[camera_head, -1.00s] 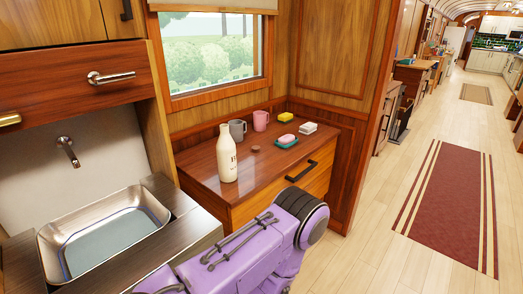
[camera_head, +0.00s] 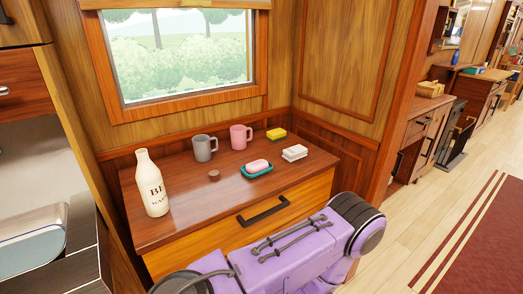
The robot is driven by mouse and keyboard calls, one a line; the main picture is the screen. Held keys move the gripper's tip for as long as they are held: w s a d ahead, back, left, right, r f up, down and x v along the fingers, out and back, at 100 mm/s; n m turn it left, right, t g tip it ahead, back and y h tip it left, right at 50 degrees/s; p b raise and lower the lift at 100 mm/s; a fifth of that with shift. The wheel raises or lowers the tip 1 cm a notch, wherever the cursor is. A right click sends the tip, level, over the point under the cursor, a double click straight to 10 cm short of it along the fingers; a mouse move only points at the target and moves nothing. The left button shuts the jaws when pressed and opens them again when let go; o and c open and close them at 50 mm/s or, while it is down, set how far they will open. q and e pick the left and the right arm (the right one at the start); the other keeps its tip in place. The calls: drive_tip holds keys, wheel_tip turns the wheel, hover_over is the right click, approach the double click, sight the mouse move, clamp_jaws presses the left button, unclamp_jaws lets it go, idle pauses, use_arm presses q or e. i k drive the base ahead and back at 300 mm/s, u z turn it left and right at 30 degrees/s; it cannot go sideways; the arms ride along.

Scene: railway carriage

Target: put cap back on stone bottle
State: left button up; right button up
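A cream stone bottle (camera_head: 151,184) with dark lettering stands upright on the left of the wooden counter (camera_head: 184,228). Its narrow neck points up; I cannot make out a cap on it. A small round brown cap (camera_head: 214,175) lies on the counter to the right of the bottle, apart from it. Neither of my grippers shows in the head view.
A grey mug (camera_head: 204,148) and a pink mug (camera_head: 240,137) stand behind the cap. A teal dish with pink soap (camera_head: 257,167), a yellow sponge (camera_head: 276,133) and a white stack (camera_head: 294,153) are on the right. The counter's front middle is clear.

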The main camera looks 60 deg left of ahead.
sight(149, 179)
drive_tip(key=i, duration=2.5)
drive_tip(key=u, duration=4.4)
drive_tip(key=i, duration=0.5)
